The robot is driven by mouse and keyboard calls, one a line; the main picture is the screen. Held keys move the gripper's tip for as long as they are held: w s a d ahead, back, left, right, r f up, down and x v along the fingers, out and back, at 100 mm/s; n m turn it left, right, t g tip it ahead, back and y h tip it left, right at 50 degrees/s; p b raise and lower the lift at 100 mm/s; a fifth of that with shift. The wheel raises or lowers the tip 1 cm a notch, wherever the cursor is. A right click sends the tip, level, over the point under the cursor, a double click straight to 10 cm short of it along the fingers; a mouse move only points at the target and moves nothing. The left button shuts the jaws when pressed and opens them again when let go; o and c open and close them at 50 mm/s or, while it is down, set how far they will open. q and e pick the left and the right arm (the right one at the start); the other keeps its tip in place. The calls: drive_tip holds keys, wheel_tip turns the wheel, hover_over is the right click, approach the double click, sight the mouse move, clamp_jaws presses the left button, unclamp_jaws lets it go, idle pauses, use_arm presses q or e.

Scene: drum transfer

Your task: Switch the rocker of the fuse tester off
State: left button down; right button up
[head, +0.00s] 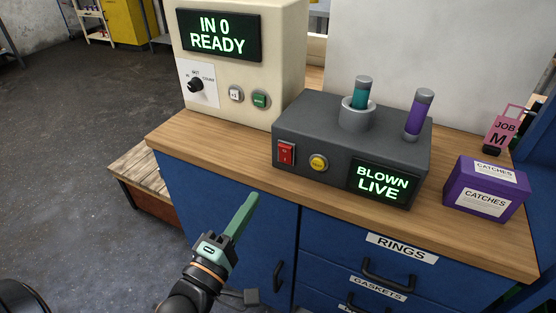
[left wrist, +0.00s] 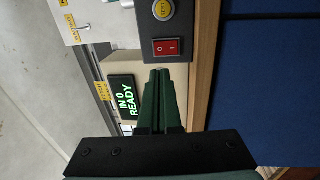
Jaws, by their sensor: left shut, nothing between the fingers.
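The fuse tester (head: 340,135) is a dark grey box on the wooden bench top. Its red rocker (head: 286,153) is on the left of its front face, beside a yellow button (head: 318,162). Its display (head: 381,183) reads "BLOWN LIVE". A teal fuse stands in the grey socket on top and a purple one stands to its right. My left gripper (head: 250,204) is shut and empty, in front of and below the rocker, apart from it. In the left wrist view the rocker (left wrist: 166,47) lies just beyond the green fingertips (left wrist: 160,73). My right gripper is not in view.
A cream counter box (head: 240,60) reading "IN 0 READY" stands left of the tester. Blue drawers (head: 385,250) with handles are below the bench edge.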

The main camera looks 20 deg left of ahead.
sight(284, 151)
use_arm(q)
drive_tip(key=w, duration=0.4)
drive_tip(key=w+r, duration=0.1)
drive_tip(key=w, duration=0.7)
drive_tip(key=shift+d+r+p, duration=0.2)
drive_tip(key=shift+r+p, duration=0.15)
drive_tip(key=shift+p, duration=0.05)
